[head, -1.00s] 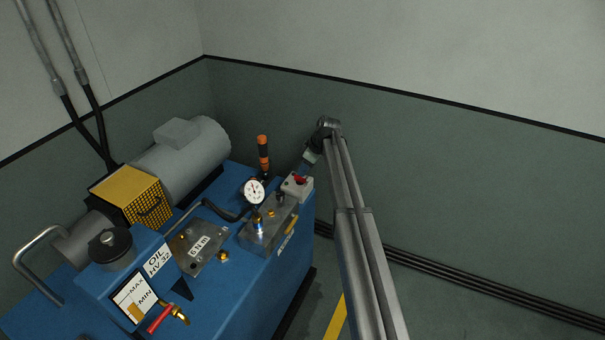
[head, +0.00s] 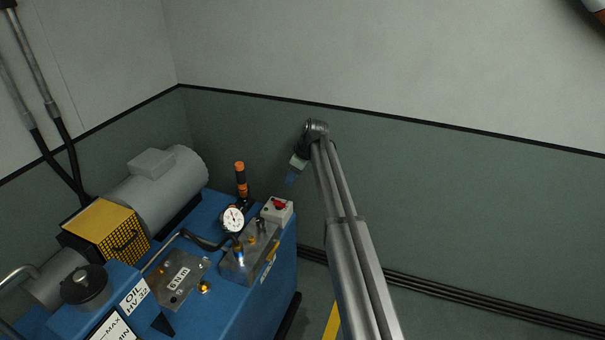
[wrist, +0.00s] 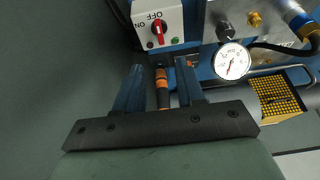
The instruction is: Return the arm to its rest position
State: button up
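My gripper (head: 290,179) is at the end of the extended arm, above and behind the switch box in the head view. In the wrist view its two blue fingers (wrist: 159,80) stand apart with nothing held between them. An orange and black handle (wrist: 163,88) shows beyond the gap; in the head view this handle (head: 241,180) stands upright, apart from the gripper. The light grey switch box (head: 277,210) has a red knob (wrist: 159,27), which lines up with the word OFF in the wrist view.
The blue power unit (head: 228,316) carries a pressure gauge (head: 233,219), a grey motor (head: 160,184), a yellow mesh guard (head: 103,229) and a metal valve block (head: 238,266). A grey-green wall (head: 450,205) stands behind. Open floor lies to the right of the unit.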

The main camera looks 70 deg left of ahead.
dwell(0.3)
jog(key=w+d+f+m+t+h, duration=0.1)
jog(key=w+d+f+m, duration=0.4)
jog(key=d+f, duration=1)
jog(key=w+d+f+m+h, duration=0.25)
jog(key=d+f+m, duration=0.4)
jog(key=d, duration=1.65)
jog(key=w+d+f+m+t, duration=0.1)
jog(key=w+d+f+m, duration=0.35)
jog(key=d+f, duration=1.05)
jog(key=s+d+f+m+g+h, duration=0.1)
jog(key=s+d+f+m, duration=0.1)
jog(key=d, duration=1.1)
jog(key=s+d+f+m+g+h, duration=0.1)
jog(key=s+d+f+m, duration=0.1)
jog(key=d, duration=1.2)
jog(key=s+d+f+m+g, duration=0.1)
jog(key=s+d+m, duration=0.1)
jog(key=s+d, duration=0.2)
jog(key=s+d+f+m+g+y, duration=0.1)
jog(key=s+d, duration=0.3)
jog(key=d, duration=0.6)
jog(key=s+d+f+m+g+y, duration=0.1)
jog(key=s+d+f+m, duration=0.2)
jog(key=d, duration=0.4)
jog(key=shift+s+m+g, duration=0.4)
jog(key=shift+s, duration=0.2)
